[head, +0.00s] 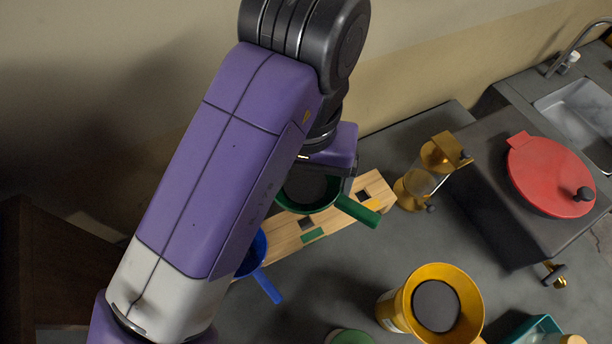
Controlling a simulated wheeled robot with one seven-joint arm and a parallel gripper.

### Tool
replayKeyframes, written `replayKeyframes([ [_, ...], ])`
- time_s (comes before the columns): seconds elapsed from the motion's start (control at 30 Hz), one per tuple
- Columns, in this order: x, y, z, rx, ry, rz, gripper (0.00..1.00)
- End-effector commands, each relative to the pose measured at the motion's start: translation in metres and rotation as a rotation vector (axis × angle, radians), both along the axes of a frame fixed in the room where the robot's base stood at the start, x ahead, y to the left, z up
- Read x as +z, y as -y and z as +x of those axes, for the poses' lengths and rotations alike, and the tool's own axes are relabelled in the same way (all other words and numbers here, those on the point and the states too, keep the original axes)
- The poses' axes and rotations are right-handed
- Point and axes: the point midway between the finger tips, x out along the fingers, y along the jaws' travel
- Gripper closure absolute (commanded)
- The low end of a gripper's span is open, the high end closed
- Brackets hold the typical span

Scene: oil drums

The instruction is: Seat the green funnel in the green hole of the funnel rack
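The green funnel (358,208) is directly below my gripper (330,180), its dark mouth facing up and its handle pointing to the lower right. It overlaps the wooden funnel rack (284,235) in the head view; its height above the rack is unclear. My purple wrist and a dark finger meet the funnel's upper edge, but the fingertips are mostly hidden, so I cannot tell whether they grip it. The rack's green marker (312,236) lies just below the funnel, beside a dark square hole (306,223). A yellow marker is near the rack's right end.
A blue funnel (267,286) is at the rack's left end, partly behind my arm. A yellow funnel (473,297) stands front right, near a green round object (348,337) and a teal container (518,332).

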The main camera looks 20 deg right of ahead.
Motion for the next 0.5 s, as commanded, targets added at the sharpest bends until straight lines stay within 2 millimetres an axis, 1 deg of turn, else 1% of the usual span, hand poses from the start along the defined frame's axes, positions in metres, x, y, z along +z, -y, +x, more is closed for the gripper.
replayKeyframes([
  [0.03,-0.013,0.0,0.0,0.001,0.0,0.0,0.55],
  [0.17,-0.026,0.0,0.0,0.0,0.0,-0.001,0.55],
  [0.23,-0.036,0.0,0.0,0.0,0.0,-0.001,0.55],
  [0.33,-0.043,0.0,0.0,0.0,-0.001,0.0,0.55],
  [0.5,-0.048,0.0,0.0,0.0,0.001,0.0,0.55],
])
